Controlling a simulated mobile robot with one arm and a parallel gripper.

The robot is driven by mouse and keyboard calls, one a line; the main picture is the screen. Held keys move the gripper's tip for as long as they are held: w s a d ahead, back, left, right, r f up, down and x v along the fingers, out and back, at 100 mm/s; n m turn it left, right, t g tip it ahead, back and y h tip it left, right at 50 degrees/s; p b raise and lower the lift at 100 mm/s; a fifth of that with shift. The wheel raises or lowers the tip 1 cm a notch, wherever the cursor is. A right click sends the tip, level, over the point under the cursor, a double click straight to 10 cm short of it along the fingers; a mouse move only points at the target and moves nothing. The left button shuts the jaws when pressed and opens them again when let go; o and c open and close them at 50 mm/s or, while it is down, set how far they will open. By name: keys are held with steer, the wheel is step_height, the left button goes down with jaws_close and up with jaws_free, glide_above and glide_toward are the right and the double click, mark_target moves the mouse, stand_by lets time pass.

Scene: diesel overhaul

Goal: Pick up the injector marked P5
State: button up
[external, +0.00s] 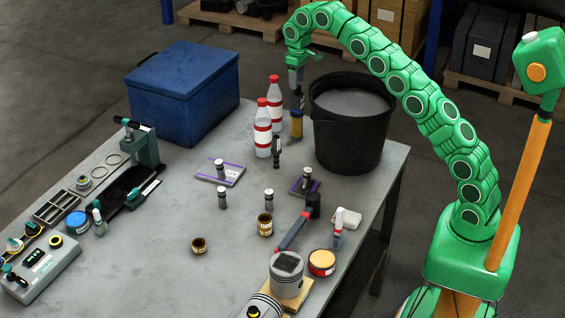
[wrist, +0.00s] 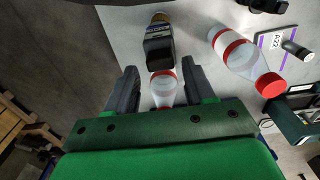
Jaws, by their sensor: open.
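No P5 mark is legible, so I cannot tell which is P5. In the wrist view a card reads A22 (wrist: 277,42), with an injector (wrist: 297,50) on it. My gripper (external: 297,98) is at the table's back, beside the bucket and away from these injectors. Its jaws (wrist: 160,88) are open, with a red-capped bottle (wrist: 163,98) visible beyond the gap.
A dark, yellow-based container (external: 296,128) stands below my gripper, next to two red-capped bottles (external: 263,140). A black bucket (external: 350,150) is close right. A blue box (external: 185,95) stands back left. A hammer (external: 293,232), piston (external: 287,277) and tins crowd the front.

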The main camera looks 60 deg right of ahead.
steer(key=shift+w+d+r, duration=0.1)
steer(key=shift+w+r, duration=0.2)
steer(key=shift+r, duration=0.05)
steer(key=w+a+r+n+t+h, duration=0.1)
steer(key=w+a+n+t, duration=0.4)
steer(key=a, duration=0.5)
steer(key=w+a+r+n+t+h, duration=0.1)
steer(key=w+a+n+t+h, duration=0.1)
steer(key=w+a+n+t, duration=0.65)
steer(key=s+a+f+n+g, duration=0.3)
steer(key=s+a+f+g, duration=0.15)
steer(key=s+a, duration=0.25)
steer(key=n+t, duration=0.3)
steer(key=n, duration=1.4)
glide_toward(279, 139)
steer(key=shift+y, duration=0.3)
steer(key=x, duration=0.5)
steer(key=shift+w+d, duration=0.15)
steer(key=shift+d, duration=0.1)
steer(key=shift+d+f, duration=0.1)
steer(key=shift+d, duration=0.05)
steer(key=shift+a+x, duration=0.15)
steer(key=shift+x, duration=1.75)
steer(key=shift+a+x, duration=0.1)
steer(key=shift+x, duration=1.85)
